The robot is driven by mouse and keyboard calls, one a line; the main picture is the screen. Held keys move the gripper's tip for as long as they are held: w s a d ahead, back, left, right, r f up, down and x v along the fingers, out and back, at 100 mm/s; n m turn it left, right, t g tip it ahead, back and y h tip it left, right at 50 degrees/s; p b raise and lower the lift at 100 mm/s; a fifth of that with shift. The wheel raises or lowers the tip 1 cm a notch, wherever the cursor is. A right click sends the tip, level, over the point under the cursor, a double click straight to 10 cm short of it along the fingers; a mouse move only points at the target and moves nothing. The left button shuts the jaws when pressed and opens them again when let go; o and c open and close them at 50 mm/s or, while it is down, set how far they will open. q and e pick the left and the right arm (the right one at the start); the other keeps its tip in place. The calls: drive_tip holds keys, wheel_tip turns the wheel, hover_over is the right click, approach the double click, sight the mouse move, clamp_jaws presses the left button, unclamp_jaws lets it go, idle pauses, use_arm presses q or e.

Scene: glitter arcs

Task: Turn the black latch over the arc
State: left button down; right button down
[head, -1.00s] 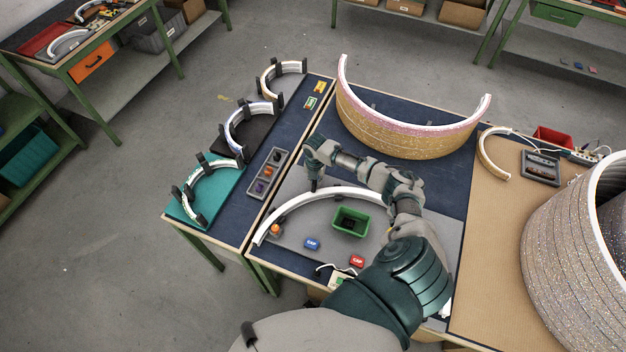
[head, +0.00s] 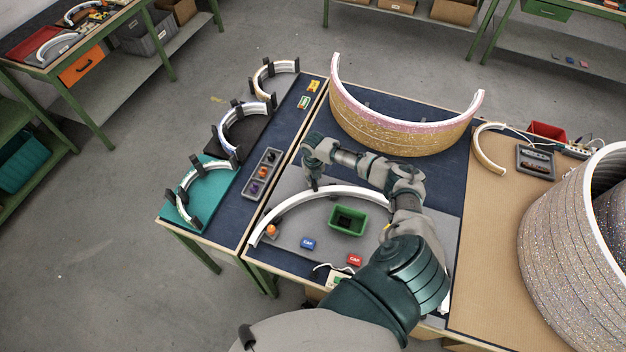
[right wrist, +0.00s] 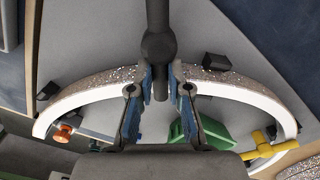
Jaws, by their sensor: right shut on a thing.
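The glitter arc with a white edge (head: 290,205) lies on the grey board (head: 285,234) on the middle table. It also curves across the right wrist view (right wrist: 92,92). My right gripper (head: 312,186) is above the far part of the arc. In the right wrist view my right gripper (right wrist: 160,88) is shut on the black latch (right wrist: 158,46), whose lower end sits between the blue-padded fingers. A dark bar runs up from its round joint. The latch's foot is hidden between the fingers. My left gripper is not in view.
A green bin (head: 361,219), an orange knob (head: 271,230), a blue cap (head: 308,243) and a red cap (head: 354,260) are on or by the board. Small black blocks (right wrist: 215,62) stand beside the arc. A large pink-gold arc (head: 400,132) stands behind.

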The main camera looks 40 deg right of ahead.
drive_tip(key=shift+w, duration=0.1)
drive_tip(key=c, duration=1.2)
unclamp_jaws()
drive_tip(key=shift+o, duration=0.4)
drive_tip(key=shift+d, duration=0.1)
wheel_tip(320, 180, up, 12)
drive_tip(key=shift+f, duration=0.15)
